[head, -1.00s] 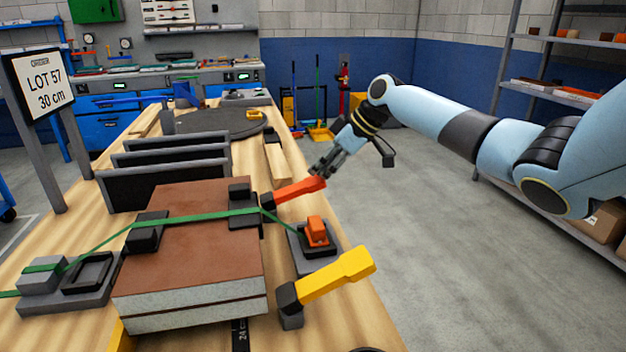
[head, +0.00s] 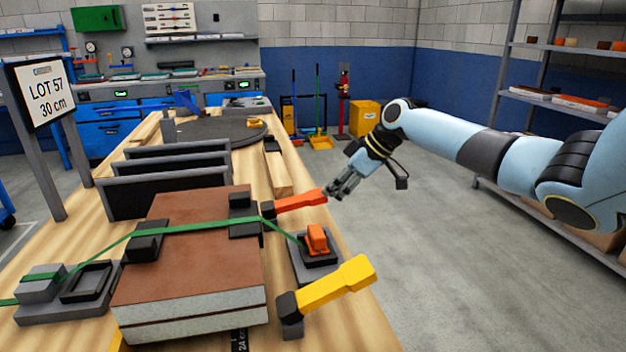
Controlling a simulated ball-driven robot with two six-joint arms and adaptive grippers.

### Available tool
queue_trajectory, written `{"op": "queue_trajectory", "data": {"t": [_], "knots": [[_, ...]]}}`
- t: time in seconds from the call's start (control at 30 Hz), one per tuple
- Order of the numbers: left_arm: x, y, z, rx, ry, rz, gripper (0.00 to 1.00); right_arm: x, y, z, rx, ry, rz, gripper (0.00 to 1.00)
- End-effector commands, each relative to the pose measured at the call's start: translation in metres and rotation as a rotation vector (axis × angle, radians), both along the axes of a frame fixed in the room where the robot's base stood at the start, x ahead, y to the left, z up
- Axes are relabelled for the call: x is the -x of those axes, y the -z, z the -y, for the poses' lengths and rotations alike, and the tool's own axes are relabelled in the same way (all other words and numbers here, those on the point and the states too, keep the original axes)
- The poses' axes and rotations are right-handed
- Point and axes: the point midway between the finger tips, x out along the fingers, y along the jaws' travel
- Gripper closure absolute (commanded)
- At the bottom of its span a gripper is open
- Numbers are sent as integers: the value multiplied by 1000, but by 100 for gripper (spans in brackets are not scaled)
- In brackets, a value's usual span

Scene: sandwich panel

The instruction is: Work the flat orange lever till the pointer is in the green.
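The flat orange lever (head: 300,203) sticks out to the right from a dark pivot by the far right corner of the brown-topped panel stack (head: 200,250). My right gripper (head: 333,192) is at the lever's free end, fingers pointing down and left; I cannot tell whether they touch it or how far apart they are. A green strap (head: 200,226) runs across the stack over dark corner pieces. I cannot make out a pointer or a green zone. My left gripper is not in view.
A yellow lever (head: 335,285) stands at the near right of the stack. An orange block (head: 317,238) sits on a dark base beside it. Dark upright panels (head: 165,190) stand behind the stack. The floor (head: 440,270) right of the bench is clear.

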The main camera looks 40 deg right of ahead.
Motion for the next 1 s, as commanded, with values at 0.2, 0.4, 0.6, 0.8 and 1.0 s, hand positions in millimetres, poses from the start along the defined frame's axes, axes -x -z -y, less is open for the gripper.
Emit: {"op": "queue_trajectory", "data": {"t": [0.2, 0.4, 0.6, 0.8, 1.0], "knots": [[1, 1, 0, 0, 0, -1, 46, 0, 2, 0, -1, 1, 0, 100], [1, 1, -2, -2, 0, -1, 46, 6, -7, 5, 3, 2, 0, 100], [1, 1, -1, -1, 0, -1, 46, 27, -39, 19, 9, -2, -3, 100], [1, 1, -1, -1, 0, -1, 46, 50, -72, 32, 8, -1, -4, 100], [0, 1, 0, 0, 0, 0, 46, 61, -89, 39, 4, 0, -3, 100]]}}
